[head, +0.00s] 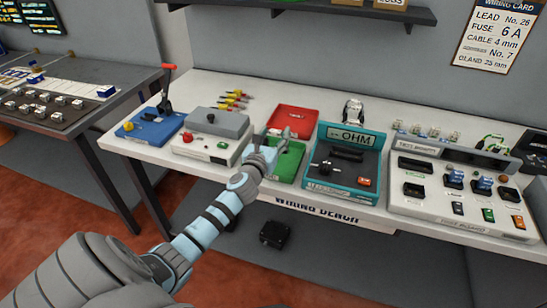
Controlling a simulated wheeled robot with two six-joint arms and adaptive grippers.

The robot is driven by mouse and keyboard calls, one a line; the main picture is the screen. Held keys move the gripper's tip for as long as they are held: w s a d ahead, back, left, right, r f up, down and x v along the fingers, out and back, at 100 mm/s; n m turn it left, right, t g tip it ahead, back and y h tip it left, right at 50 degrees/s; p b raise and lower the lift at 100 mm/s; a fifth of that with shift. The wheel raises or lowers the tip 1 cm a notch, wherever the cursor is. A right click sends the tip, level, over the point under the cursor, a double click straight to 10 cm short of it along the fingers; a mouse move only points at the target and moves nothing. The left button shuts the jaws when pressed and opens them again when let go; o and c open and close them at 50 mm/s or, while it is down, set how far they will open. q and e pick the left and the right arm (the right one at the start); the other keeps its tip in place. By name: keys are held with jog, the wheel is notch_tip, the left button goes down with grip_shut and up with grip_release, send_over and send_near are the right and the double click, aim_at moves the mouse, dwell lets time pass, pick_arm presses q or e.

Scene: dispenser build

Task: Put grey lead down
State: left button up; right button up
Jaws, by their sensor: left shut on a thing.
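My left gripper (268,152) reaches over the wiring bench from the lower left. It is above the near-left part of the green tray (290,163), just right of the white box with the grey top. It is shut on what seems to be the grey lead (287,133), a small grey piece at the fingertips. Most of the lead is too small or hidden to make out, and I cannot tell whether it touches the tray. My right gripper is not in view.
A red tray (293,116) lies behind the green one. The teal OHM tester (344,187) stands close on the right, the white box (207,150) on the left. Further right is a white test board (455,207). A blue lever block (150,128) is at the left end.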

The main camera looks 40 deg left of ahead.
pick_arm(q)
notch_tip(320, 180, down, 5)
jog(key=b, duration=0.3)
jog(key=shift+w+r, duration=0.1)
jog(key=shift+r, duration=0.05)
jog(key=shift+s+r, duration=0.2)
jog(key=shift+r, duration=0.15)
jog(key=shift+w+f, duration=0.1)
jog(key=shift+f, duration=0.1)
jog(key=o, duration=1.4)
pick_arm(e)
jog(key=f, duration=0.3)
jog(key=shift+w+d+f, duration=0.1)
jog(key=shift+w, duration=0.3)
pick_arm(q)
jog(key=shift+r, duration=0.1)
